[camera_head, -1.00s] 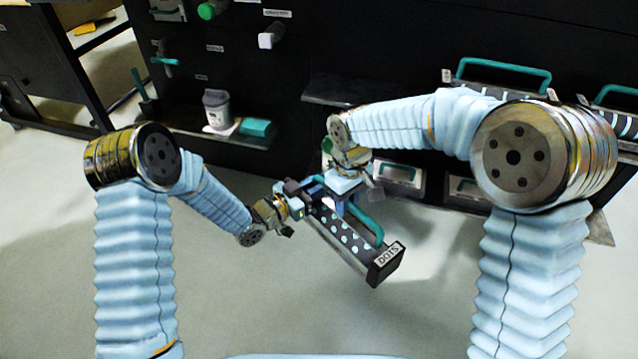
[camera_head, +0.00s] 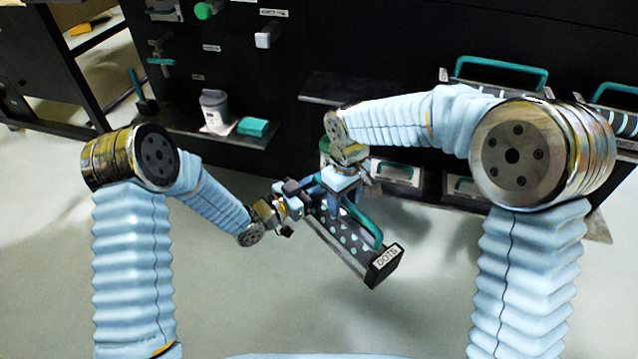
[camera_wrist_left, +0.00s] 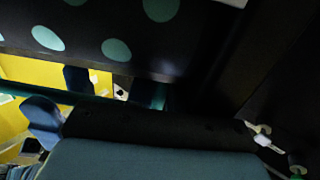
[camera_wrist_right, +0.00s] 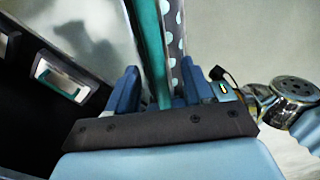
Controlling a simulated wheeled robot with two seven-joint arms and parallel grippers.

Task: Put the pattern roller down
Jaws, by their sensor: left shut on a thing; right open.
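The pattern roller (camera_head: 339,235) is a long dark frame with a white-dotted roll, a teal handle (camera_head: 366,226) and a "DOTS" label on its near end. It hangs tilted in the air above the floor. My left gripper (camera_head: 298,192) is shut on it at its far left end. Its dotted surface (camera_wrist_left: 120,30) fills the top of the left wrist view. My right gripper (camera_head: 335,200) is open at the far part of the roller. In the right wrist view its fingers (camera_wrist_right: 158,85) stand on either side of the teal handle (camera_wrist_right: 148,45). Contact there is unclear.
A dark cabinet stands behind, with a left shelf (camera_head: 175,122) holding a grey-white container (camera_head: 214,111) and a teal block (camera_head: 252,126). On the right, teal-handled rollers (camera_head: 500,78) sit on a ledge above drawer-like units (camera_head: 394,172). The floor below the roller is clear.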

